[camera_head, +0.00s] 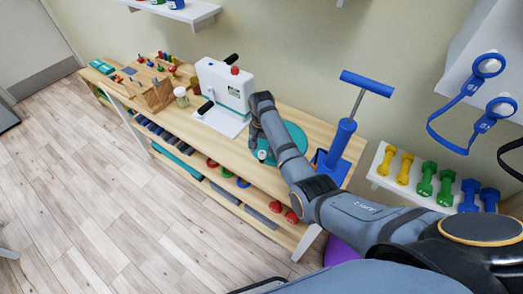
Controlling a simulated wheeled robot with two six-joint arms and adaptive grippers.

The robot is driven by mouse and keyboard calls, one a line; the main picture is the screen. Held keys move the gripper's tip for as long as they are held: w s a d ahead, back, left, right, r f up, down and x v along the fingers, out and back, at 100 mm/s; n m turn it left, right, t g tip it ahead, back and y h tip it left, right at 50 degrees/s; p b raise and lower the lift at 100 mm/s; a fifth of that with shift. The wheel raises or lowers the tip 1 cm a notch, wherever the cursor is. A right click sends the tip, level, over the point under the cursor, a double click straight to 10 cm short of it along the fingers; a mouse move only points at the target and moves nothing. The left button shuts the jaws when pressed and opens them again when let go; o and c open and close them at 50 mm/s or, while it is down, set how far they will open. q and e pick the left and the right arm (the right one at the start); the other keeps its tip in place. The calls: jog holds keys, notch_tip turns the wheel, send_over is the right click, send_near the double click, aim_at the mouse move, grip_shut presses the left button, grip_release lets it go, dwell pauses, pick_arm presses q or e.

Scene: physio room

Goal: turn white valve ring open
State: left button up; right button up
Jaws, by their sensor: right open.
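My right arm reaches in from the right, over the wooden bench (322,128). My right gripper (256,146) points down at the bench, just right of the white machine (222,86), and is open. A small white round piece (263,155) shows right by its fingertips; it may be the white valve ring, but it is too small to be sure. I cannot tell whether the fingers are around it or only beside it. A teal disc (298,136) lies behind my arm and is partly hidden by it. My left gripper is not in view.
A blue hand pump (340,142) with a tall T-handle stands right of my arm. Wooden peg boards (150,92) and a small jar (181,97) stand at left. Dumbbells (425,180) sit on a rack at right. Blue straps (470,90) hang above it. The floor (80,200) is clear.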

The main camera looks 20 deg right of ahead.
aim_at(262, 155)
notch_tip(262, 155, down, 2)
jog(key=shift+s+f, duration=0.1)
jog(key=shift+f, duration=0.1)
jog(key=shift+c, duration=0.3)
grip_shut()
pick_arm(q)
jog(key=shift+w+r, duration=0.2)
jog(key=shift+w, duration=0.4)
